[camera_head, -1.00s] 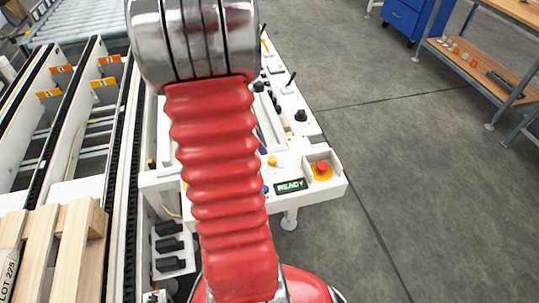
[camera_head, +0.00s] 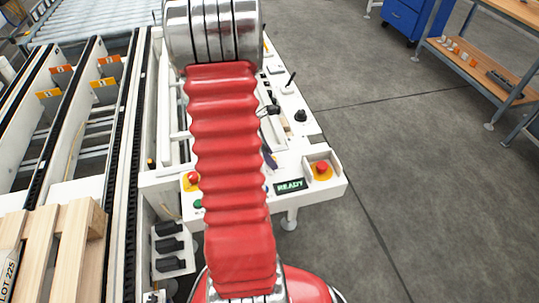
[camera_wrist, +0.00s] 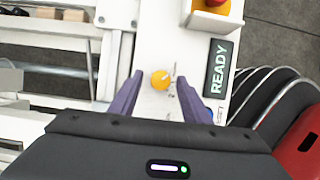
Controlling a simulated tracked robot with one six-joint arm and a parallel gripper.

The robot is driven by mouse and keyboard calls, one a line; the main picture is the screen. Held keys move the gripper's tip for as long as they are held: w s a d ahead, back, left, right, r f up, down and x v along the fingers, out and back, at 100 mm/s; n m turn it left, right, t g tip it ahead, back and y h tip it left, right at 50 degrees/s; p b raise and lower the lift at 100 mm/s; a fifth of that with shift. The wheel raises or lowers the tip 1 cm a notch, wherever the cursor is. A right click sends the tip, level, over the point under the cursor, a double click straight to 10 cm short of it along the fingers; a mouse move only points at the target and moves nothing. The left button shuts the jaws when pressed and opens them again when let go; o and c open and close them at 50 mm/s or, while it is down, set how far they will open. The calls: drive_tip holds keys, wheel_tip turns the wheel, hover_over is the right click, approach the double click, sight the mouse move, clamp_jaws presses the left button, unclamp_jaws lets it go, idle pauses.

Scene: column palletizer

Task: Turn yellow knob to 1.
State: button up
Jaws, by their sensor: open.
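The yellow knob (camera_wrist: 160,79) sits on the white control panel (camera_wrist: 150,45) in the wrist view. Small dark marks are printed beside it, too small to read surely. My gripper (camera_wrist: 159,78) is open, its two purple fingers on either side of the knob with visible gaps. I cannot tell how high the fingertips are above the panel. In the head view my arm hides the knob, and one purple finger shows beside the arm.
A READY display (camera_head: 290,185) and a red stop button (camera_head: 322,167) on a yellow base stand right of the arm. Another red button (camera_head: 194,178) and a green button (camera_head: 197,203) are left of it. Black knobs and levers line the panel further back.

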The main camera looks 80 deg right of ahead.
drive_tip(key=shift+c, duration=0.4)
drive_tip(key=c, duration=0.9)
drive_tip(key=shift+d, duration=0.2)
drive_tip(key=shift+c, duration=0.3)
drive_tip(key=shift+a, duration=0.1)
